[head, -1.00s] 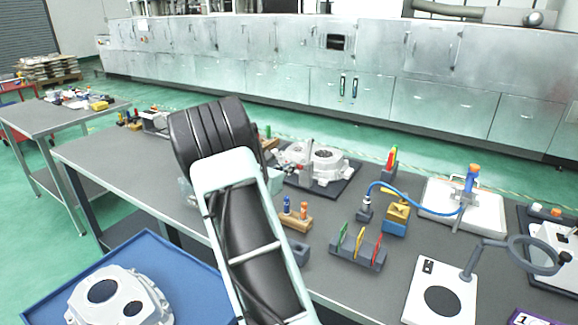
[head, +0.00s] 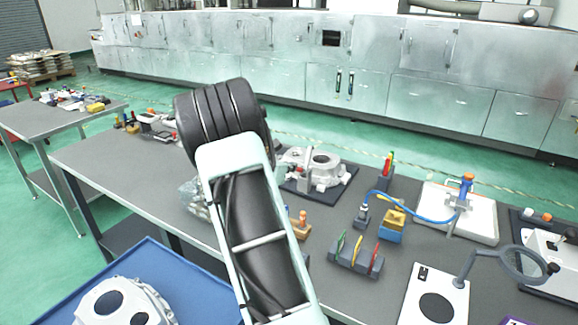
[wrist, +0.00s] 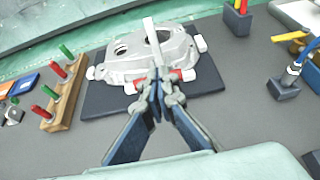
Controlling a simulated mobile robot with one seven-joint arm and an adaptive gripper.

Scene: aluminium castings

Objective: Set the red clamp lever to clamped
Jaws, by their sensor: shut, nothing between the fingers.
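A light grey aluminium casting (wrist: 150,55) is on a dark base plate (wrist: 105,105) in the wrist view. It also shows on the bench in the head view (head: 325,165). Red parts (wrist: 188,75) show on both sides of my fingertips, at the casting's near edge; I cannot tell which of them is the clamp lever or how it is set. A pale upright bar (wrist: 151,33) rises beyond the fingertips. My gripper (wrist: 163,77) is shut and empty in front of the casting; I cannot tell whether it touches anything. My arm hides it in the head view.
A wooden rack (wrist: 63,95) with red and green pegs stands left of the plate. A dark block (wrist: 284,89) with a blue cable is at right. A blue tray (head: 160,262) holds another casting (head: 125,303).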

